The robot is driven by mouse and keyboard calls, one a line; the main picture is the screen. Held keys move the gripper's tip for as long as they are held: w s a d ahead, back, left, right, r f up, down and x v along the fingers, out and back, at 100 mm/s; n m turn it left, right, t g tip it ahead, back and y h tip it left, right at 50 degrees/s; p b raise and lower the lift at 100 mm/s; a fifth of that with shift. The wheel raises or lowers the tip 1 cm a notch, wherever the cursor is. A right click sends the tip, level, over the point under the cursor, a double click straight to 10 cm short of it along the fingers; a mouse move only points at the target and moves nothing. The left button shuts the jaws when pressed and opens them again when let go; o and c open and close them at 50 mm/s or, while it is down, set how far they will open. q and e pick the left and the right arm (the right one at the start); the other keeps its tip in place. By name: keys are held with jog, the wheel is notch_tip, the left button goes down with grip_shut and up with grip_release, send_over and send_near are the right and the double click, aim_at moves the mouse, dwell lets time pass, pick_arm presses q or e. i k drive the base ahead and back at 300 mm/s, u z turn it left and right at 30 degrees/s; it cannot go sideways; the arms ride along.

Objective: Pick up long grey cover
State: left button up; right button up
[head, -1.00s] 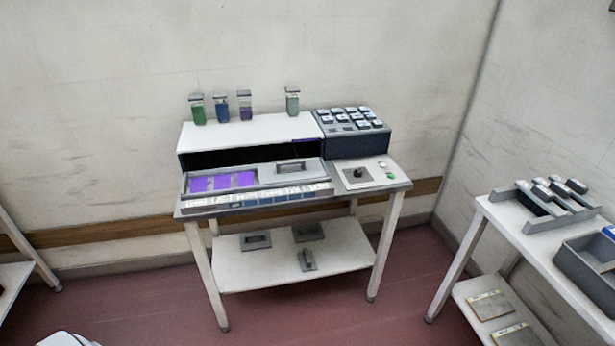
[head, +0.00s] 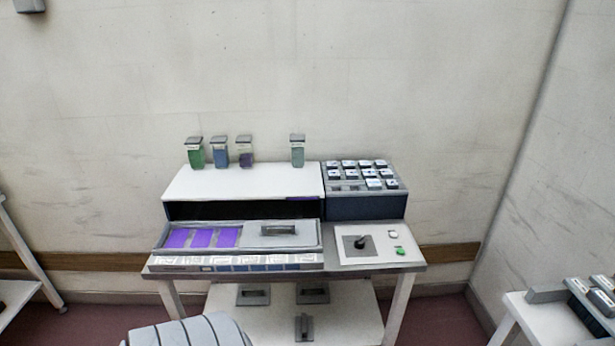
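A grey cover (head: 280,243) with a raised bar handle lies on the right part of the shallow grey tray (head: 160,246) on the table. Three smaller grey pieces with handles lie on the lower shelf: one at left (head: 253,299), one at right (head: 313,297) and one in front (head: 304,330). The cover on the tray looks the widest of these. Neither of my grippers is in view, and nothing touches the cover.
A white-topped tunnel housing (head: 243,181) stands behind the tray, with several colored jars on it. A dark block (head: 366,207) with small pieces stands right of it. A lever panel (head: 368,244) lies in front. Another table (head: 540,325) is at lower right.

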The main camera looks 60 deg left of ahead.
aim_at(294, 233)
jog(key=u, duration=0.6)
jog(key=i, duration=0.85)
jog(key=u, duration=0.8)
